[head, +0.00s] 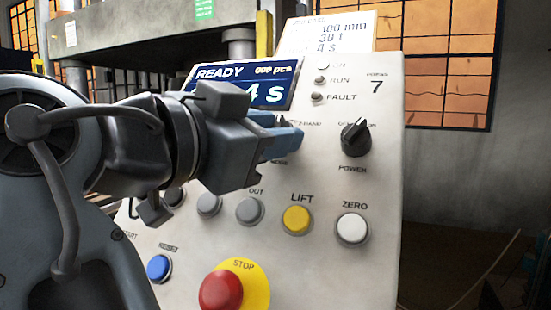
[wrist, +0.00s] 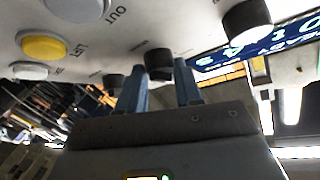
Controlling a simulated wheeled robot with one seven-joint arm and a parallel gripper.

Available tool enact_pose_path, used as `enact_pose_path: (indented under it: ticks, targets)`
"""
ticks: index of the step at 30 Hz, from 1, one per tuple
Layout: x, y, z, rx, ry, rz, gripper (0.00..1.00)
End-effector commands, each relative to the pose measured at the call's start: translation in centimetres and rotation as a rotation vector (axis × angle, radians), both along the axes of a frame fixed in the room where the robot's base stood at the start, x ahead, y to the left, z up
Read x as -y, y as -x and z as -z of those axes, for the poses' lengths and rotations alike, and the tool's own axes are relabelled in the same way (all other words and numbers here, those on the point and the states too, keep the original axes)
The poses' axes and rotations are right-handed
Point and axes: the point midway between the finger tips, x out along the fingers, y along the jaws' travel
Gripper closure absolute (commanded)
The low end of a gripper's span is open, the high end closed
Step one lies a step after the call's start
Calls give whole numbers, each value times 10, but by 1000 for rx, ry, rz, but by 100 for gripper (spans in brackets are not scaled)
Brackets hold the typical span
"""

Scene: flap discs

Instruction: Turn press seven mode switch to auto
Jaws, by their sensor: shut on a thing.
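The control panel (head: 330,190) of press 7 fills the middle of the head view, with the number 7 at its upper right. My gripper (head: 288,142) reaches in from the left with its blue fingers at the panel face. In the wrist view the fingers (wrist: 161,72) stand either side of a black knob, the mode switch (wrist: 158,60), and are shut on it. The head view mostly hides this switch behind the fingers, with a partial 2-HAND label beside it. I cannot read which way its pointer faces.
A black POWER knob (head: 356,138) is to the right. Below are a yellow LIFT button (head: 297,220), a white ZERO button (head: 352,228), a blue button (head: 159,268) and a red STOP button (head: 221,291). The display (head: 235,80) reads READY and is partly covered by my arm.

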Motion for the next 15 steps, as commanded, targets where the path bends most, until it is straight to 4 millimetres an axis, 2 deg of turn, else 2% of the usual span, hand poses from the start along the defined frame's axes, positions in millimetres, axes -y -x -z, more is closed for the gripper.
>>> enact_pose_path:
  ticks: [15]
  targets:
    - [-2, -1, -1, 28, -78, 68, 96]
